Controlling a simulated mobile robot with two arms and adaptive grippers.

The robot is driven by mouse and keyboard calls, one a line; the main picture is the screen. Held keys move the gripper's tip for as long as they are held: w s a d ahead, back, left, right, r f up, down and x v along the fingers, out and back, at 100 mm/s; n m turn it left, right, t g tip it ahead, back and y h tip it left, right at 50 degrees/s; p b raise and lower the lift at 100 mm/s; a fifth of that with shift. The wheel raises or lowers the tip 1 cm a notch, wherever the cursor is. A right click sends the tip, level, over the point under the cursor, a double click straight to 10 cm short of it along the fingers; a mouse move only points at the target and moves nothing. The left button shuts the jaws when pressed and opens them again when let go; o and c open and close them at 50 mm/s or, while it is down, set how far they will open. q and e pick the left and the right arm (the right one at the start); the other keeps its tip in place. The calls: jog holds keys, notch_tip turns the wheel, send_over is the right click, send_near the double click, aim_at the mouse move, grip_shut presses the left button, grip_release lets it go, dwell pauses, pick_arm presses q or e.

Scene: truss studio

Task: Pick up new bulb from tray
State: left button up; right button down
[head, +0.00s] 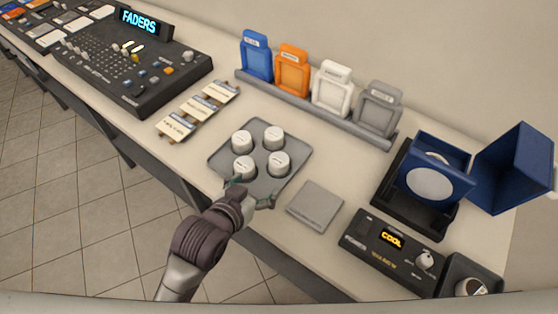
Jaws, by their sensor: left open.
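A grey tray (221,158) lies on the counter. Several white, round-topped bulbs stand upright in it: a back-left one (241,140), a back-right one (273,137), a front-right one (279,163) and a front-left one (243,167). Small labels on their tops are too small to read. My left gripper (250,191) is open at the tray's front edge. Its spread fingers are just in front of the front-left bulb, and I cannot tell whether they touch it. My right gripper is not in view.
A flat grey pad (315,206) lies right of the tray. Further right are a blue lamp unit (436,178) and a control box reading COOL (393,241). Coloured frames (293,72) stand in a rack behind. Label cards (198,109) and a fader console (130,60) are left.

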aim_at(278, 161)
pick_arm(q)
jog(key=x, duration=0.8)
jog(key=shift+w+d+r+p, duration=0.25)
jog(key=shift+w+d+p, duration=0.1)
jog(key=shift+d, duration=0.1)
jog(key=x, duration=0.2)
jog(key=p+x, duration=0.1)
jog(key=x, duration=0.1)
jog(key=shift+w+r, duration=0.1)
jog(key=shift+w, duration=0.4)
jog(key=shift+w+d+f, duration=0.15)
jog(key=shift+w+f, duration=0.05)
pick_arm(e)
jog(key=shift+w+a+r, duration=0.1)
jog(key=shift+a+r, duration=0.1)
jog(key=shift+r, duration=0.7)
pick_arm(q)
jog(key=c, duration=1.3)
jog(key=shift+r, duration=0.1)
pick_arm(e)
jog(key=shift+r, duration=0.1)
